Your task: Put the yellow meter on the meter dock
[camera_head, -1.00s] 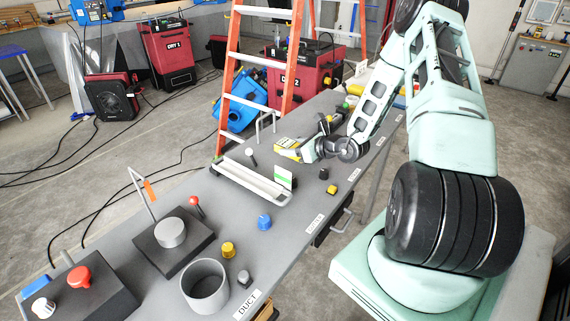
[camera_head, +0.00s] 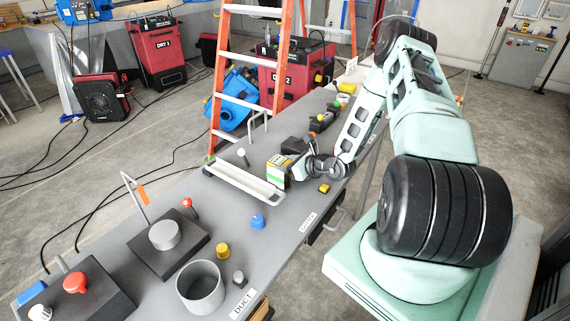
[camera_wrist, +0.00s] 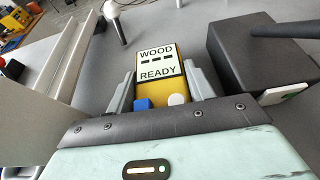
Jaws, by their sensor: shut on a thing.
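My gripper (camera_head: 291,172) is shut on the yellow meter (camera_head: 280,161), over the middle of the grey bench. In the wrist view the meter (camera_wrist: 160,75) sits between both fingers, its screen reading "WOOD READY", with a blue and a white button below.
A dark block (camera_wrist: 255,55) is close on the right in the wrist view; a pale panel (camera_wrist: 60,55) is close on the left. A white-knobbed lever (camera_head: 242,154) stands behind the tray. Blue (camera_head: 258,222) and yellow (camera_head: 324,188) knobs are nearer the bench front.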

